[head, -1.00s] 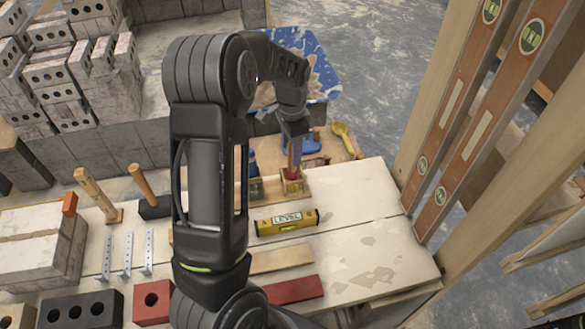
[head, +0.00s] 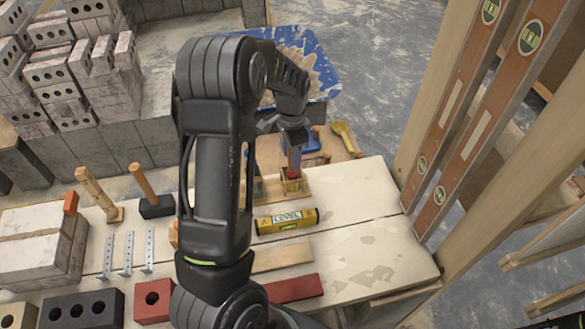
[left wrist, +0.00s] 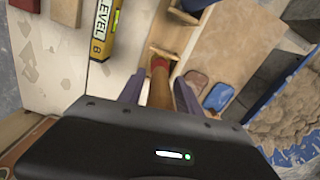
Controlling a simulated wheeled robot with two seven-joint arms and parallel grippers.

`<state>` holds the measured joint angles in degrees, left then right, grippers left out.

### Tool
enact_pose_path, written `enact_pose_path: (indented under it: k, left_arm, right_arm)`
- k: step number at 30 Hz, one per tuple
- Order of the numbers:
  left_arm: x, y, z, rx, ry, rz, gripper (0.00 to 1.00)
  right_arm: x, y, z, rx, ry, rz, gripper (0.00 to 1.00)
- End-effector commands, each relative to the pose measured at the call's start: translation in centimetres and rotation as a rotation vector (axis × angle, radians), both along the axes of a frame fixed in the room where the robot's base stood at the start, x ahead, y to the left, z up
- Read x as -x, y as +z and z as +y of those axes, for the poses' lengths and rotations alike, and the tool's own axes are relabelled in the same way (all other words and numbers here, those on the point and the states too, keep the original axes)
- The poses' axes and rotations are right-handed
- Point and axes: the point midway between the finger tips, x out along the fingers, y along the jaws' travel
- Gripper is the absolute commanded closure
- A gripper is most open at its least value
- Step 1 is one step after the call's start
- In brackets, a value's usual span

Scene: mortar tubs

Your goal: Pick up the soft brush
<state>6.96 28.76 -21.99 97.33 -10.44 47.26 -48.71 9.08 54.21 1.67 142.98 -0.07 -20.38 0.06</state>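What looks like the soft brush (left wrist: 160,88) has a tan wooden handle and a red lower part. It stands in one compartment of a small wooden box (left wrist: 166,52) in the left wrist view. In the head view only its red part (head: 292,173) shows clearly; its bristles are hidden. My left gripper (head: 294,158) points down over the box. In the left wrist view the two fingers of this gripper (left wrist: 159,92) stand apart, one on each side of the handle, with small gaps visible. My right gripper is not in view.
A yellow level (head: 287,221) lies in front of the box. A yellow scoop (head: 344,138) and a blue-handled tool (head: 308,143) lie behind it. A blue mortar tub (head: 318,62) stands farther back. A hammer (head: 150,195) is at left. The board at right is clear.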

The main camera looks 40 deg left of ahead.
Motion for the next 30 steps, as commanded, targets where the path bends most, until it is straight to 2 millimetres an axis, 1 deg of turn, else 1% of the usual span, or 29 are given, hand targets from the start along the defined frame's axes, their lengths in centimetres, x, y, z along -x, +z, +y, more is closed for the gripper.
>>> enact_pose_path:
  k: [1, 2, 14, 26, 30]
  left_arm:
    - [0.00, 0.01, 0.00, 0.000, 0.000, 0.000, 0.64]
    - [0.00, 0.01, 0.00, 0.000, 0.000, 0.000, 0.67]
    - [0.00, 0.01, 0.01, 0.000, 0.000, 0.000, 0.99]
    - [-0.03, 0.06, 0.01, 0.000, 0.000, -0.001, 1.00]
    - [-0.09, 0.76, 0.03, 0.000, 0.000, -0.004, 1.00]
  right_arm:
    - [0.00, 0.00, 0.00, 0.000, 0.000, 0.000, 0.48]
    - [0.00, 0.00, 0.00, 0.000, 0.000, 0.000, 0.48]
    - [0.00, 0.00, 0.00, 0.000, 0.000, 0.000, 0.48]
    - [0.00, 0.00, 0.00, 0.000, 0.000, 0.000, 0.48]
    - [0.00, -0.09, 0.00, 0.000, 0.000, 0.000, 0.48]
